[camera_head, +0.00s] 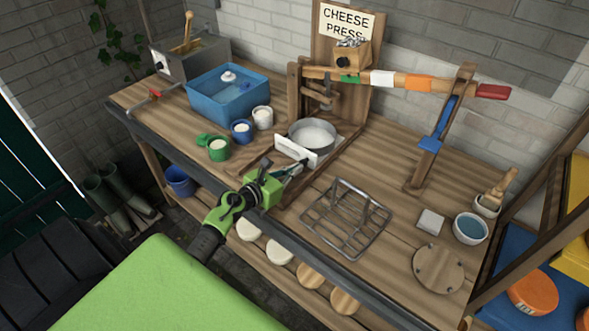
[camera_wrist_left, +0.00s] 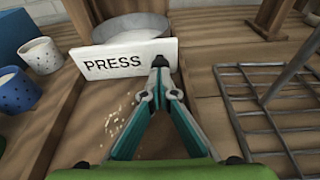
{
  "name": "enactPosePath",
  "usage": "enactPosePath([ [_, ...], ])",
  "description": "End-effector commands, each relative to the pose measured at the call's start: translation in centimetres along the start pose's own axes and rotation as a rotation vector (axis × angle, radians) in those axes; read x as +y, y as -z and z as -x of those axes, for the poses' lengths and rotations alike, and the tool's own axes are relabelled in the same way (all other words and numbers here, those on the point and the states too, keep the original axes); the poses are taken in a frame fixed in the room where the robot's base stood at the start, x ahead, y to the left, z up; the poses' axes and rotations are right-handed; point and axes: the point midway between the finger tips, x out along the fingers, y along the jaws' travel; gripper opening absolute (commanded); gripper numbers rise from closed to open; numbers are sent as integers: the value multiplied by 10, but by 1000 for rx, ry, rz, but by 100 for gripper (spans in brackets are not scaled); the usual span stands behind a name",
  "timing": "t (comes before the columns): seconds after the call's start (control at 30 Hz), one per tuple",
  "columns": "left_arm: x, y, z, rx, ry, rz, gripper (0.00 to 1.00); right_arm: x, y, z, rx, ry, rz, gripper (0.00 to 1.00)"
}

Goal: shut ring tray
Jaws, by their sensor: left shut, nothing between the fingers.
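The ring tray's white front plate (camera_head: 296,151) stands on the wooden bench below the cheese press. It reads "PRESS" in the left wrist view (camera_wrist_left: 112,62). A round metal ring (camera_head: 312,135) with white contents sits just behind the plate, and it also shows in the left wrist view (camera_wrist_left: 130,25). My left gripper (camera_head: 300,168) is shut and empty, its tips low at the right end of the plate. In the left wrist view the closed tips (camera_wrist_left: 160,63) overlap the plate's right end; I cannot tell whether they touch. My right gripper is not in view.
A wire rack (camera_head: 346,218) stands right of my left gripper. Green (camera_head: 218,149), blue (camera_head: 242,132) and white (camera_head: 262,118) cups stand left of the plate, near a blue tub (camera_head: 228,92). The press lever (camera_head: 400,80) spans above. Crumbs lie before the plate.

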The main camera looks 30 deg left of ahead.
Motion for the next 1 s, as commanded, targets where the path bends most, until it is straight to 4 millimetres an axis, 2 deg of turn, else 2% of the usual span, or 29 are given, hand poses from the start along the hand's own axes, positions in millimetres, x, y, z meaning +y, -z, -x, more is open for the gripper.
enactPosePath([
  [0.17, 0, -2, -8, -1, 2, 0, 0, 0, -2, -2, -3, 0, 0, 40],
  [0.4, 2, -14, -56, -3, 1, -3, 0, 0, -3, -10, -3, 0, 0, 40],
  [0.53, 2, -18, -74, -2, 2, -1, 0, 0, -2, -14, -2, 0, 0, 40],
  [0.67, 3, -21, -80, -1, 0, -1, 0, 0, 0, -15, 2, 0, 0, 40],
  [1.0, 3, -24, -81, -4, -1, 0, 0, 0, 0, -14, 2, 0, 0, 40],
])
